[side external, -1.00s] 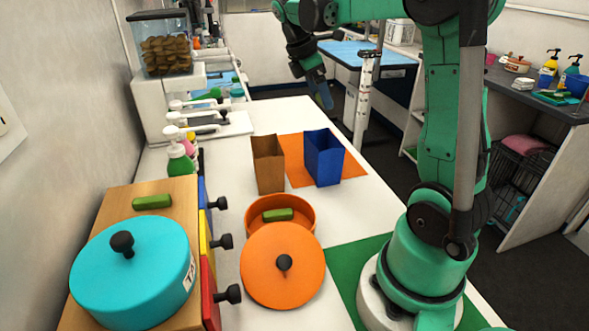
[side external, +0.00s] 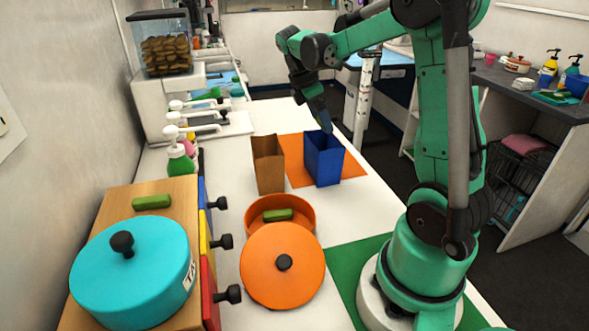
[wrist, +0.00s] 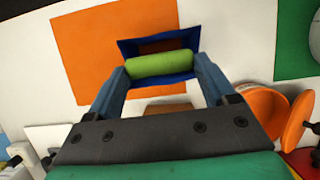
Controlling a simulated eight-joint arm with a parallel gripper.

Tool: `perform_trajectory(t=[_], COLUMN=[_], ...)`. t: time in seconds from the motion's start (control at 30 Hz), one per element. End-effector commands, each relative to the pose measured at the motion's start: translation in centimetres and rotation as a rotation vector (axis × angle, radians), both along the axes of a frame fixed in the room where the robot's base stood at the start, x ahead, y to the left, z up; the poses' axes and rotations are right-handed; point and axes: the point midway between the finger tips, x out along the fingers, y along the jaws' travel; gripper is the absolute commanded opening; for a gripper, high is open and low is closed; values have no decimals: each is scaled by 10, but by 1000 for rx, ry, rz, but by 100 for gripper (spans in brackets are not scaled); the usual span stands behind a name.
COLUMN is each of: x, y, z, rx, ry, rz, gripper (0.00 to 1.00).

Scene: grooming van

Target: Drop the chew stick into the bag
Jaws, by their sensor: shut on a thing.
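My gripper (side external: 324,122) is shut on a green chew stick (wrist: 162,66), held crosswise between the two blue fingertips in the wrist view. In the side view the stick is hidden and the fingertips are at the top of the blue bag (side external: 323,160). The blue bag stands upright and open on an orange mat. In the wrist view the stick lies across the opening of the blue bag (wrist: 150,45); I cannot tell how far above its rim. A brown bag (side external: 268,165) stands upright and open to the left of the blue one.
Another green stick (side external: 277,215) lies in an open orange pot, its lid (side external: 282,266) in front. A third green stick (side external: 152,202) lies on the wooden drawer unit beside a teal lidded pot (side external: 131,275). The orange mat (side external: 297,172) is partly bare.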

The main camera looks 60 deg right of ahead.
Motion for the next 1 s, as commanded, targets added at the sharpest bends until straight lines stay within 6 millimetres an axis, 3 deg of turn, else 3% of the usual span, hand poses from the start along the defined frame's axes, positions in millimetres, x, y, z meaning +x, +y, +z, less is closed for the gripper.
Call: perform_trajectory(t=[0.27,0.3,0.37,0.67,1.0], x=[0,0,0,0,0], y=[0,0,0,0,0], z=[0,0,0,3,32], rx=[0,0,0,0,0], ry=[0,0,0,0,0], rz=[0,0,0,0,0], gripper=[28,83,100,100,100])
